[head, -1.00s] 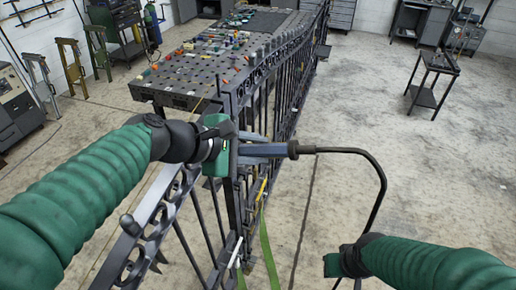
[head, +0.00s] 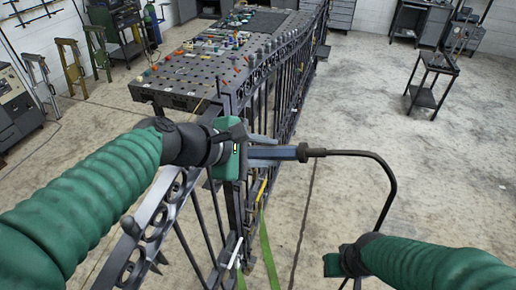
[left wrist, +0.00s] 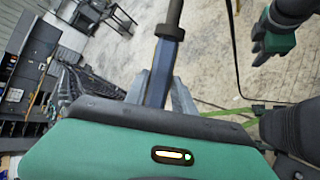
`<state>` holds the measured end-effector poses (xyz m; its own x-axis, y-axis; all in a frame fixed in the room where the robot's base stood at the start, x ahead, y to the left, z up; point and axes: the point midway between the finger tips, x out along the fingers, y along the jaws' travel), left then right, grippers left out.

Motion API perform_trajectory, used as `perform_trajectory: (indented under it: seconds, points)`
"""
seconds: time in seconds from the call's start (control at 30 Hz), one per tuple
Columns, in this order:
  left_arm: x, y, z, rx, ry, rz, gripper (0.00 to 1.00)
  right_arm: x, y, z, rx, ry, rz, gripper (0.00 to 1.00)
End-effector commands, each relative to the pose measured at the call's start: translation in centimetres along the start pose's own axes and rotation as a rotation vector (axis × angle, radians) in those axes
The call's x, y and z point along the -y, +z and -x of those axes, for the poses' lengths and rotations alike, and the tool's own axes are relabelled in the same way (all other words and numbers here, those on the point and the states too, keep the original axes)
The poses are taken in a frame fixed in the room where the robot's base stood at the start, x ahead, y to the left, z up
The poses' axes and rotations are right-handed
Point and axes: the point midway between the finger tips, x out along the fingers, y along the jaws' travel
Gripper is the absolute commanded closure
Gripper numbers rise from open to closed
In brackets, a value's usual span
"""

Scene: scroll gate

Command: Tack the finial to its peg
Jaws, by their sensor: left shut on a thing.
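My left gripper (head: 262,151) is shut on a blue-grey tool handle (head: 284,153) with a dark collar and a black cable at its right end. In the left wrist view the handle (left wrist: 164,62) stands between the two grey fingers. The gripper is over the dark iron scroll gate (head: 150,218), near a joint in its top rail. I cannot single out the finial or its peg; the gripper and arm hide part of the gate. My right gripper (head: 334,264) is low at right, away from the gate, its fingers not clear.
A perforated work table (head: 185,75) with many small coloured parts stands behind the gate. A green strap (head: 268,250) hangs by the gate's lower part. The black cable (head: 388,180) loops down towards my right arm. The floor at right is clear up to a small dark stand (head: 432,80).

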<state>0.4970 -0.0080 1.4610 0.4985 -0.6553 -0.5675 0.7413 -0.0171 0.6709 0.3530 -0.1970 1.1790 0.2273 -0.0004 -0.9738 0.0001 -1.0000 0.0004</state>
Motion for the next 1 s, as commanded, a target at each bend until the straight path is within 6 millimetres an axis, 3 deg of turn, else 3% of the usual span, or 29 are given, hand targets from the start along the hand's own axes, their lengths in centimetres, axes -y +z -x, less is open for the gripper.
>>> perform_trajectory:
  seconds: [0.73, 1.0]
  points:
    - [-0.3, 6.8, -1.7, 0.001, 0.002, -0.001, 1.00, 0.0, -0.7, 3.1, 0.000, 0.000, 0.000, 0.66]
    - [-0.1, 7.6, -2.2, -0.001, 0.003, -0.001, 1.00, 0.0, -0.8, 3.4, 0.000, 0.000, 0.000, 0.66]
